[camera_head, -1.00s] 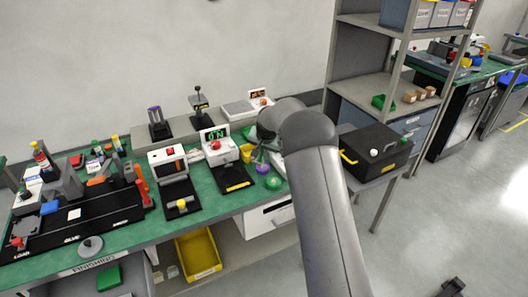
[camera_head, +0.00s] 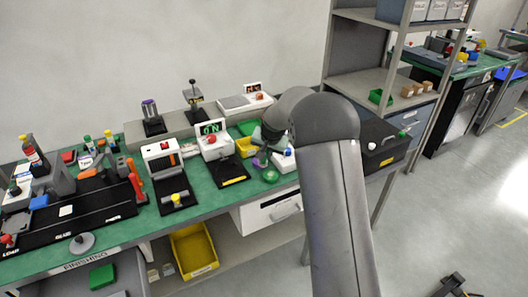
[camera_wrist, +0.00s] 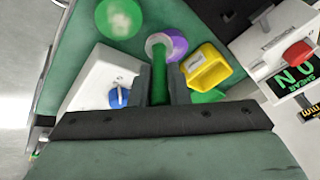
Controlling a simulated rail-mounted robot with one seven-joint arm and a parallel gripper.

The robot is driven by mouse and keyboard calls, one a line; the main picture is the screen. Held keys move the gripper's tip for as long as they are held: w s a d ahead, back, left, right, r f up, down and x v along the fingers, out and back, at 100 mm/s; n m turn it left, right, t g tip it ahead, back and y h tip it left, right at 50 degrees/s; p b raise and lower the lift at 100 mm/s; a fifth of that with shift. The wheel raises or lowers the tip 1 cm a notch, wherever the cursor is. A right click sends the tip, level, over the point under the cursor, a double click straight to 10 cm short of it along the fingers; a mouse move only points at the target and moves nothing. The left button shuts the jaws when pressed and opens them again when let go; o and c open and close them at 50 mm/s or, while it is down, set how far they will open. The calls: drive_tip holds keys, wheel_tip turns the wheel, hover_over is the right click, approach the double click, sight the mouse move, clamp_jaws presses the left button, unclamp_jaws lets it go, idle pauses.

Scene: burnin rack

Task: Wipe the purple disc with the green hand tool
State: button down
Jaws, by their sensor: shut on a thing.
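The purple disc (camera_wrist: 176,45) lies on the green bench top, near the top middle of the wrist view. My gripper (camera_wrist: 160,84) is shut on the green hand tool (camera_wrist: 160,78), whose shaft runs from between the fingers toward the disc. The tool's pale round end (camera_wrist: 156,42) overlaps the left part of the disc; I cannot tell whether it touches. In the head view the purple disc (camera_head: 258,162) is small and partly hidden near my gripper (camera_head: 264,150), and the tool is hard to make out.
A green disc (camera_wrist: 120,18) lies beside the purple one. A white box with a blue knob (camera_wrist: 117,97) is left of the fingers; a yellow bin (camera_wrist: 207,68) is close on the right. A tester with a red button (camera_wrist: 297,55) stands farther right.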

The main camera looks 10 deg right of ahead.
drive_tip(key=shift+r, duration=0.1)
drive_tip(key=shift+r+p, duration=1.7)
drive_tip(key=shift+r, duration=1.25)
drive_tip(key=shift+r+p, duration=0.85)
drive_tip(key=shift+r, duration=0.7)
drive_tip(key=shift+a, duration=0.1)
